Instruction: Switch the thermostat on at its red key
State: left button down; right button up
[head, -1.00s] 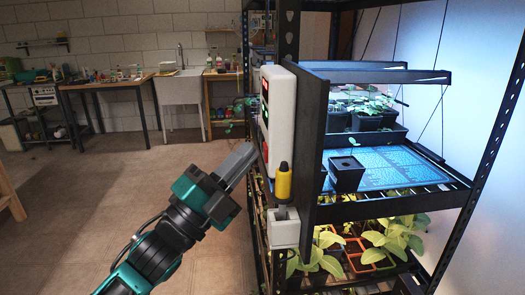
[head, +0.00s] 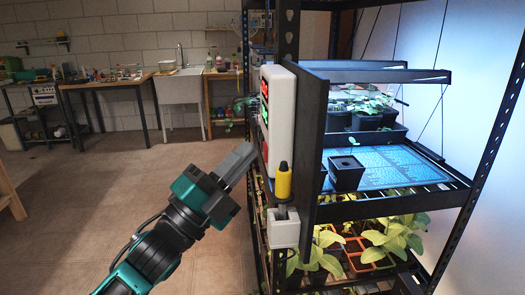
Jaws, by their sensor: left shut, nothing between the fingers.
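The thermostat is a white box (head: 283,110) on the side of the rack, seen nearly edge-on. Its narrow visible face shows a bright red readout (head: 264,87) at the top and a green one (head: 265,114) below. A red patch low on the face, probably the red key, is barely visible at this angle. My left gripper (head: 247,151) is shut and empty. Its fingertips point up and right, close to the lower part of the thermostat's face; I cannot tell whether they touch it. My right gripper is not in view.
A yellow-handled tool (head: 284,183) stands in a white holder (head: 284,230) just below the thermostat. A dark upright board (head: 322,150) stands to its right. The rack holds a blue mat (head: 385,166), a black pot (head: 346,174) and seedlings.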

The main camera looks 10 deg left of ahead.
pick_arm(q)
jog(key=shift+a, duration=0.3)
jog(key=shift+s, duration=0.1)
jog(key=s+a, duration=0.1)
jog(key=a, duration=0.4)
jog(key=shift+s+a, duration=0.3)
jog(key=shift+a, duration=0.1)
notch_tip(320, 180, down, 24)
jog(key=s+a+n+g+y, duration=0.1)
jog(key=s+a+n+y, duration=0.1)
jog(key=n+y, duration=1.1)
jog(key=s+d+f+n+g, duration=0.1)
jog(key=s+f+n+g, duration=0.5)
jog(key=s+f+n, duration=0.3)
jog(key=s+f, duration=0.4)
jog(key=f, duration=0.4)
jog(key=shift+s+f+g+y, duration=0.2)
jog(key=shift+f+g+y, duration=0.1)
jog(key=shift+g, duration=0.1)
